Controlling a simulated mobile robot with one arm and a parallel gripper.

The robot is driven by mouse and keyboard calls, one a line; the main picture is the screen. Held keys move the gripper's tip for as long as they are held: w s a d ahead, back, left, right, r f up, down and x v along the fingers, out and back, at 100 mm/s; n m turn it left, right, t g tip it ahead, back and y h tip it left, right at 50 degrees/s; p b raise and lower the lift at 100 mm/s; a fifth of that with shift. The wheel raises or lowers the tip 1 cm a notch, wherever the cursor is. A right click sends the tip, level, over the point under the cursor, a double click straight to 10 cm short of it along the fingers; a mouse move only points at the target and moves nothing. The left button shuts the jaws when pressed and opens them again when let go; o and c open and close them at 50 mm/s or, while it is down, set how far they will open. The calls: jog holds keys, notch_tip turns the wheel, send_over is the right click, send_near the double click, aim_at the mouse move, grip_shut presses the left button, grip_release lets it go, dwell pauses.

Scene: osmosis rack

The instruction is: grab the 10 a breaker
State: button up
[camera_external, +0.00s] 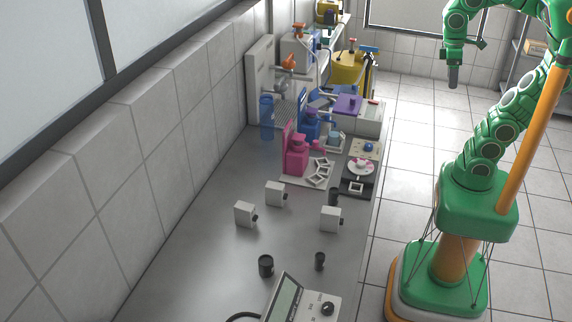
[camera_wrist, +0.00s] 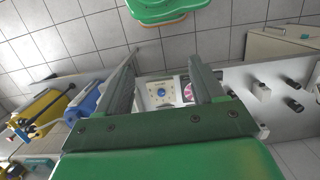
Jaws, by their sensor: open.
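Three small white boxes, each with a dark knob on its side, stand on the grey bench: one at the left (camera_external: 245,214), one behind it (camera_external: 275,194), one at the right (camera_external: 331,219). They look like breakers, but no ratings are readable, so I cannot tell which is the 10 A one. One white box also shows in the wrist view (camera_wrist: 262,91), right of my fingers. My gripper (camera_external: 453,78) is raised over the floor, right of the bench and away from the boxes. In the wrist view its two fingers (camera_wrist: 163,62) are apart with nothing held.
Dark cylinders (camera_external: 266,265) (camera_external: 320,261) and a grey meter (camera_external: 310,304) stand at the near end of the bench (camera_external: 185,270). Pink equipment (camera_external: 296,158), a board with a blue knob (camera_external: 366,148) and a yellow machine (camera_external: 348,70) crowd the far part. A tiled wall borders the left.

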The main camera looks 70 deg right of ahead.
jog(key=w+a+r+n+t+y, duration=0.25)
jog(key=w+a+r+t, duration=0.2)
jog(key=w+a, duration=0.7)
jog(key=w+a+r+n+t+y, duration=0.25)
jog(key=w+a+r+y, duration=0.2)
jog(key=w+a, duration=0.7)
jog(key=w+a+r+n+t+y, duration=0.1)
jog(key=w+a+r+t+y, duration=0.3)
jog(key=w+a, duration=0.75)
jog(key=m+t+h, duration=0.4)
jog(key=m+h, duration=0.2)
jog(key=h, duration=0.5)
send_over(284, 188)
jog(key=s, duration=0.3)
notch_tip(284, 188, down, 15)
notch_tip(284, 188, down, 30)
jog(key=shift+r, duration=0.25)
jog(key=shift+w+f, duration=0.25)
jog(key=shift+x, duration=1)
jog(key=shift+w+a+f, duration=0.1)
jog(key=shift+w+f, duration=0.1)
jog(key=shift+w, duration=0.85)
jog(key=shift+w+a+f, duration=0.1)
jog(key=shift+w+f, duration=0.1)
jog(key=shift+w, duration=0.9)
jog(key=shift+w+f, duration=0.3)
jog(key=shift+w, duration=0.2)
